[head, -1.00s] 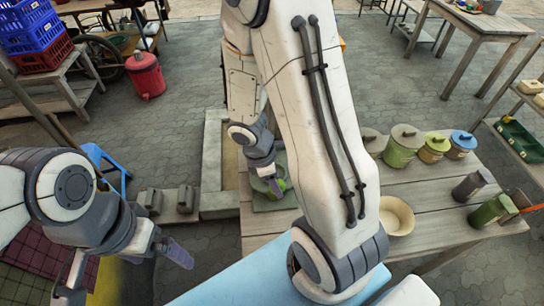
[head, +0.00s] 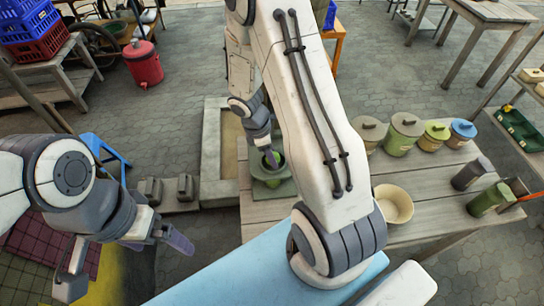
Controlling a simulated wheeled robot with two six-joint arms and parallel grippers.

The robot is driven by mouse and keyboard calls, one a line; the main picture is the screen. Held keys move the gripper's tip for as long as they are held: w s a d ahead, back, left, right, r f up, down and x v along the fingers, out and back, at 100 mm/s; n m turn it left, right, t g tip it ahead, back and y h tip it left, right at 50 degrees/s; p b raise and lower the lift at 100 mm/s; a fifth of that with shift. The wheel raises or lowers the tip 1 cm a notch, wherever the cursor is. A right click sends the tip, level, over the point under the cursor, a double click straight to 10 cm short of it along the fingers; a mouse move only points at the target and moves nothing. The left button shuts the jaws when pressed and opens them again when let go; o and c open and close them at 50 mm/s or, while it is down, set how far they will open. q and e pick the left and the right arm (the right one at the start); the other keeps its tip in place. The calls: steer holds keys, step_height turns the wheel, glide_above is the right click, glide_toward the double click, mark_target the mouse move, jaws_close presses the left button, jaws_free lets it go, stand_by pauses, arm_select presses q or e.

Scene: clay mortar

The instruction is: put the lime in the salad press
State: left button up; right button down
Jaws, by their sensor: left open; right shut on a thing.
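The salad press appears to be the grey-green bowl (head: 259,174) on a square greenish base at the left end of the wooden table. My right gripper (head: 269,153) points down over the bowl's mouth. It is shut on the green lime (head: 274,160), which shows at the fingertips. The fingers hide part of the lime, and I cannot tell whether it touches the bowl. My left gripper (head: 172,238) is open and empty, low at the left, away from the table.
Lidded pots (head: 405,132) stand along the table's back. A cream bowl (head: 393,204) sits at its middle, and dark and green canisters (head: 489,199) at its right. A low stone trough (head: 213,150) stands left of the table. My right arm hides part of the tabletop.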

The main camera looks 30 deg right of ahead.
steer(key=shift+f, duration=0.2)
steer(key=c, duration=0.6)
jaws_free()
steer(key=shift+r, duration=0.1)
steer(key=shift+o, duration=0.2)
steer(key=shift+r, duration=0.1)
